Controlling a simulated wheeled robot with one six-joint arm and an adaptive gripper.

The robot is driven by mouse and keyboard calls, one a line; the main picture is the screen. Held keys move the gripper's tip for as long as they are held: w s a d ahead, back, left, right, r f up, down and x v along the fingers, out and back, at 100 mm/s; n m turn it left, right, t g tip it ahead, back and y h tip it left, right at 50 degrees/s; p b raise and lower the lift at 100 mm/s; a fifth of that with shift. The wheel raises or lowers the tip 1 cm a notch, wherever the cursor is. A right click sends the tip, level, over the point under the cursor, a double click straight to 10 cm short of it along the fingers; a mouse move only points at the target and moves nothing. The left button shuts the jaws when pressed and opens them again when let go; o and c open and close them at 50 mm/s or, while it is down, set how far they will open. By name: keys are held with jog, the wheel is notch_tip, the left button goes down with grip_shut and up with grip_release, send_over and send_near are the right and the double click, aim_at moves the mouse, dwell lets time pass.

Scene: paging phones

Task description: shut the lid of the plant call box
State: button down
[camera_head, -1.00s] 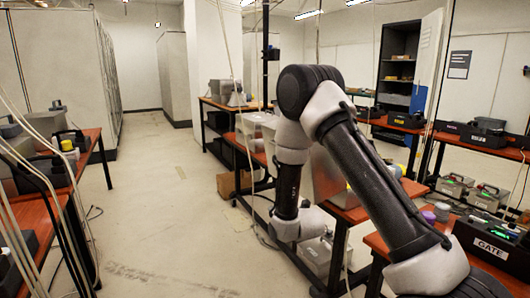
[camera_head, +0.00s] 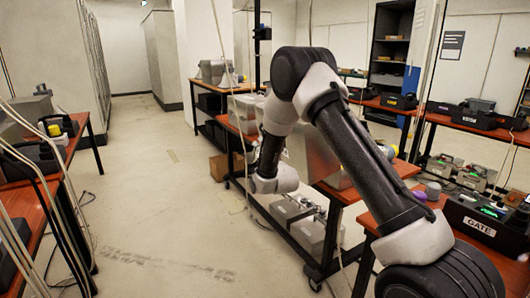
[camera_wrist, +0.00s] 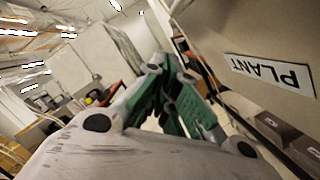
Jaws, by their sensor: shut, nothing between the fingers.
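In the wrist view, the plant call box (camera_wrist: 235,30) fills the upper right as a large plain grey-beige face. Its white label (camera_wrist: 272,75) reads PLANT and appears upside down. My gripper (camera_wrist: 160,68) has green-and-grey fingers, shut and empty, left of the labelled face with a visible gap in the picture; I cannot tell whether they touch it. In the head view, a grey metal box (camera_head: 318,158) stands on a red-brown bench, partly behind my arm, and is probably the same box. How far its lid is open cannot be told. My fingers are hidden there.
A black box labelled GATE (camera_head: 480,226) stands on the near right bench, beside a purple knob-like object (camera_head: 433,190). Grey boxes (camera_head: 306,222) sit on the low shelf. Cables hang around the benches. The aisle floor (camera_head: 160,200) at left is clear.

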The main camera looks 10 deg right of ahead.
jog(key=shift+w+d+r, duration=0.3)
jog(key=shift+d+r, duration=0.4)
jog(key=shift+w+d+r, duration=0.3)
jog(key=shift+d+r, duration=0.35)
jog(key=shift+r, duration=0.05)
